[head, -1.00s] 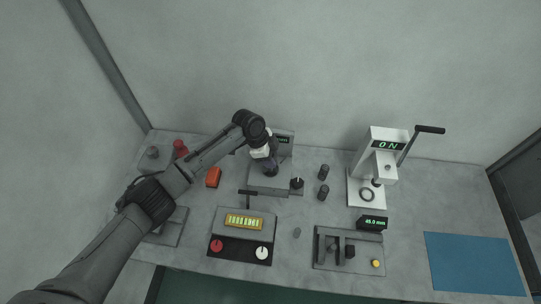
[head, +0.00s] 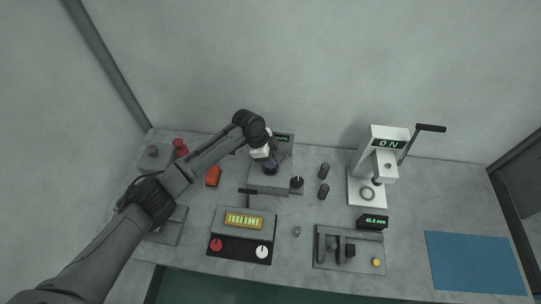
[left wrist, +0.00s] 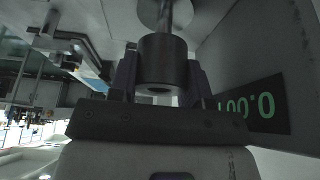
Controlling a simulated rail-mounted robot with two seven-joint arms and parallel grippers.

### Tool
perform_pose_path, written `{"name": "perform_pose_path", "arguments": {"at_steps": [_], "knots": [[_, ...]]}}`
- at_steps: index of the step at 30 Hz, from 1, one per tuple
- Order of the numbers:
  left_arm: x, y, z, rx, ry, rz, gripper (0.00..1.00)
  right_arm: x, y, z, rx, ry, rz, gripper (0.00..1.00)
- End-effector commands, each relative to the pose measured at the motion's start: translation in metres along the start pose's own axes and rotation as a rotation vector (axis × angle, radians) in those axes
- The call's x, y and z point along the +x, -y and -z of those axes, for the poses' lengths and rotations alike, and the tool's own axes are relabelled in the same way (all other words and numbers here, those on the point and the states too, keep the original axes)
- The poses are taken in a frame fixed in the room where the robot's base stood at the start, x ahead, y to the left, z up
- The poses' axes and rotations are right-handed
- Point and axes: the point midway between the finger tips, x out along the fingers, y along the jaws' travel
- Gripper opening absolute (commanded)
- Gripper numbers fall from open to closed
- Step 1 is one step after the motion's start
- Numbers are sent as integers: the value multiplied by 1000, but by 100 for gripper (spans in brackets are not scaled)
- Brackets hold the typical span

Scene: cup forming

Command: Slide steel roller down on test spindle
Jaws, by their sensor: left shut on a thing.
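The steel roller (left wrist: 162,62) is a dark grey cylinder between the two purplish fingers of my left gripper (left wrist: 160,80) in the left wrist view. The fingers are shut on its sides. The test spindle (left wrist: 170,14) is a thin metal rod beyond the roller, in line with it, running to a round base. The roller appears to be around the near end of the rod, but how far is hidden. In the head view my left gripper (head: 270,167) points down at the grey test stand (head: 265,187), and hides most of roller and spindle. My right gripper is out of view.
A lit green display (left wrist: 250,106) stands close beside the gripper. Two dark cylinders (head: 323,182) stand right of the stand, with a white press (head: 365,187) beyond. A control box (head: 228,241) is in front. A blue mat (head: 470,262) lies at right.

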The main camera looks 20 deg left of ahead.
Motion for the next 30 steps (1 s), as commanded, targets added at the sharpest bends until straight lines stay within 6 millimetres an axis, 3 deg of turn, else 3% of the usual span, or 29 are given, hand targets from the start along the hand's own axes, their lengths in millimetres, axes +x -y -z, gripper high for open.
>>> {"name": "perform_pose_path", "arguments": {"at_steps": [30], "knots": [[14, 0, -6, 0, -1, 0, 18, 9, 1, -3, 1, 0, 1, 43]]}}
